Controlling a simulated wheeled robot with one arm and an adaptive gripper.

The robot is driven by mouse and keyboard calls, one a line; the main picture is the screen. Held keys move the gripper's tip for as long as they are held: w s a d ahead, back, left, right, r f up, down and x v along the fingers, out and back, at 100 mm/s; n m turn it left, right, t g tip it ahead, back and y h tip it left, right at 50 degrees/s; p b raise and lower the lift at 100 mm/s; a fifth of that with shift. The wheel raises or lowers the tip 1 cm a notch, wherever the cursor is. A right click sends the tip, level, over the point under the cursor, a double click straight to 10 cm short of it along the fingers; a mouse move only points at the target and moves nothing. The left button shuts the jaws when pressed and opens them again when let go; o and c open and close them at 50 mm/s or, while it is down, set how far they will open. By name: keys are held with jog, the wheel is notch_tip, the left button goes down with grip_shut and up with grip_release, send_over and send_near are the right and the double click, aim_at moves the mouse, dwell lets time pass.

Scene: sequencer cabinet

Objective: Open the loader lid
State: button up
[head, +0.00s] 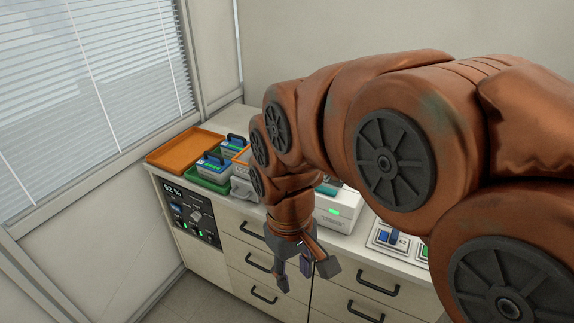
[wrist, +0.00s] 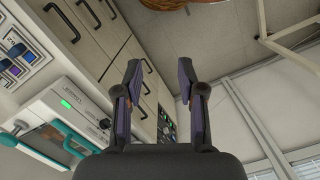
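A white machine with a green-lit display stands on the counter in the head view (head: 340,222), largely hidden behind my arm. It also shows at the lower left of the wrist view (wrist: 88,113). A teal handle bar (wrist: 68,138) runs along its lid part in the wrist view; I cannot tell whether the lid is fully shut. My gripper (head: 306,270) hangs in front of the drawer fronts, apart from the machine. In the wrist view my gripper (wrist: 158,82) is open, with nothing between its fingers.
Left on the counter are an orange tray (head: 185,147), a green tray (head: 207,184) and boxes with blue handles (head: 215,165). A black control panel (head: 192,215) is at the cabinet's left. Small switch modules (head: 392,238) lie to the right. Drawer handles (head: 258,262) stick out below.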

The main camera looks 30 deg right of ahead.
jog(key=w+d+r+n+t+h+b, duration=0.1)
jog(key=w+d+n, duration=0.1)
jog(key=w+d, duration=0.65)
jog(key=w+d+n+t+b, duration=0.1)
jog(key=w+d, duration=0.4)
jog(key=w, duration=0.7)
jog(key=w+d+r+n+h+b, duration=0.1)
jog(key=w+d+n, duration=0.1)
jog(key=w+d, duration=0.7)
jog(key=f, duration=0.2)
jog(key=w+f+p, duration=0.1)
jog(key=f, duration=0.2)
jog(key=w+f+p, duration=0.1)
jog(key=f, duration=0.1)
jog(key=shift+w+a+f, duration=0.25)
jog(key=shift+f, duration=0.1)
jog(key=shift+a, duration=0.15)
jog(key=shift+s, duration=0.1)
jog(key=shift+c, duration=0.3)
grip_shut()
